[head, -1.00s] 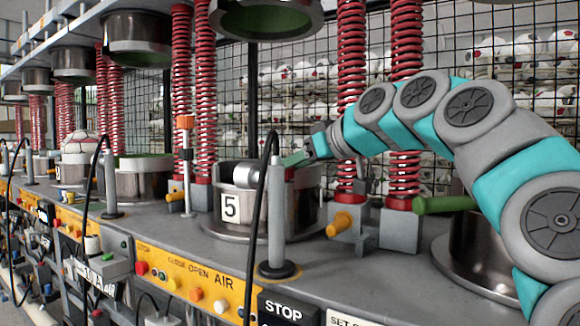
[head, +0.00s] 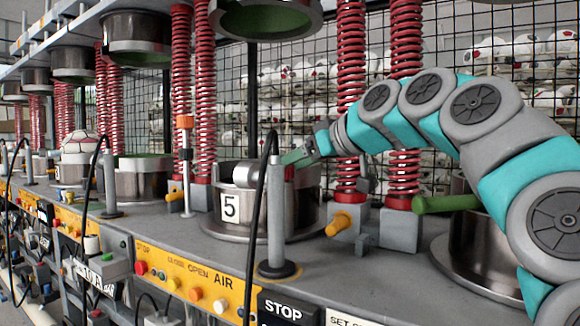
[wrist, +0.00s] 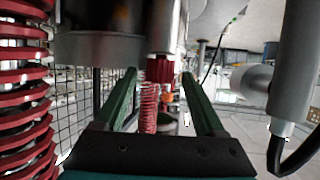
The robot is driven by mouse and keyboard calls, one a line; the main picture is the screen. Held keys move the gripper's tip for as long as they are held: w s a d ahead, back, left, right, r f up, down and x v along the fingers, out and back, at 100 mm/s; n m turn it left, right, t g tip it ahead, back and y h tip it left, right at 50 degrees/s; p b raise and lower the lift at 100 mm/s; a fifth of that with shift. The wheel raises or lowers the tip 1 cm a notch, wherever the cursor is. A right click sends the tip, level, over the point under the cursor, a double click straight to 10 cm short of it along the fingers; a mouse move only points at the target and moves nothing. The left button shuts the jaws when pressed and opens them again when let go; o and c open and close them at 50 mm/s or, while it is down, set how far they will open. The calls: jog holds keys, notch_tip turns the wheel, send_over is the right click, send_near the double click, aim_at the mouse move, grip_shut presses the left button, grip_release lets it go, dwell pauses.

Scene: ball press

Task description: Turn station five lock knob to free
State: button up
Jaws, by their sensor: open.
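Station five's round metal mould (head: 228,228) bears a white plate with a black 5 (head: 231,207). My gripper (head: 291,158), with green fingers, is over its right part, partly behind a grey post (head: 277,215). A small red part shows just below the fingers. In the wrist view a red ribbed knob (wrist: 160,69) on a metal cylinder sits between the open finger ends (wrist: 160,80), with gaps on both sides. It looks like the lock knob. I cannot tell its setting or whether the fingers reach past it.
The grey post also shows in the wrist view (wrist: 291,85), close by on the right. A black hose (head: 260,190) arches over it. Red springs (head: 351,90) stand behind. An orange knob (head: 342,222) sits on a grey block to the right. A green-handled bar (head: 445,204) is farther right.

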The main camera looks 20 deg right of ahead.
jog(key=v, duration=0.7)
jog(key=shift+b, duration=0.35)
jog(key=shift+s+f, duration=0.1)
